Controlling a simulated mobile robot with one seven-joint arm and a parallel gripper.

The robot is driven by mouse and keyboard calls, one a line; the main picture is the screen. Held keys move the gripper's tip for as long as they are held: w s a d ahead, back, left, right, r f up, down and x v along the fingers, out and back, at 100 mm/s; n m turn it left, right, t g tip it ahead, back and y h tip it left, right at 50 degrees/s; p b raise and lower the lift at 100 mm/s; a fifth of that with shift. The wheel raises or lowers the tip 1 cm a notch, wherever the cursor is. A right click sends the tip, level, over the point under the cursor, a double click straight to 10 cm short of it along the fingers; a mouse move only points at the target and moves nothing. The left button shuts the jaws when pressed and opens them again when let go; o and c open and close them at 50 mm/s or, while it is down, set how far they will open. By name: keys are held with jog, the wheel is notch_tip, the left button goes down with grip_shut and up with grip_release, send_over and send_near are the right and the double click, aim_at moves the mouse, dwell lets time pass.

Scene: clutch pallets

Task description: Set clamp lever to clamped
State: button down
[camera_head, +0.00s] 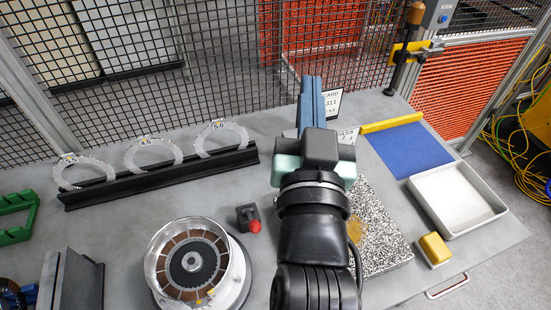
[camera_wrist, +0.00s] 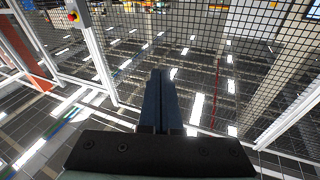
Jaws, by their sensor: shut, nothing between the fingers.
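A small dark block with a red knob (camera_head: 252,222) sits on the grey table just right of the round metal clutch housing (camera_head: 158,272); it looks like a clamp lever, but I cannot tell its setting. A taller upright lever with a brown knob (camera_head: 415,14) stands at the back right by a yellow bracket; I cannot tell which one is the clamp lever. My gripper (camera_head: 312,82) is shut and empty, raised over the middle of the table and pointing toward the mesh fence. It shows in the wrist view (camera_wrist: 161,75) with its blue fingers together, and no lever is seen there.
A black rack (camera_head: 160,174) with several clear rings stands at the back left. A speckled slab (camera_head: 385,240) lies partly behind my arm. A blue mat (camera_head: 408,150), a white tray (camera_head: 411,187) and a yellow block (camera_head: 435,248) are at right. Mesh fence (camera_head: 215,60) bounds the back.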

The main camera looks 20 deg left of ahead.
jog(key=s+a+f+g+p, duration=0.2)
jog(key=s+f+g+p, duration=0.15)
jog(key=f, duration=0.65)
jog(key=g+y+p, duration=0.1)
jog(key=g, duration=0.3)
send_near(260, 226)
notch_tip(260, 226, up, 4)
jog(key=w, duration=0.3)
jog(key=r+p+x, duration=0.1)
jog(key=p+x, duration=0.2)
jog(key=x, duration=0.7)
jog(key=shift+m, duration=0.3)
jog(key=s+f+p, duration=0.1)
jog(key=s+f, duration=0.2)
jog(key=shift+a+f, duration=0.1)
jog(key=shift+s+d+f+b, duration=0.3)
jog(key=shift+s+f+b, duration=0.2)
jog(key=shift+b, duration=0.25)
jog(key=shift+s+d+f+b, duration=0.25)
jog(key=shift+s+f+b, duration=0.1)
jog(key=shift+f+b, duration=0.3)
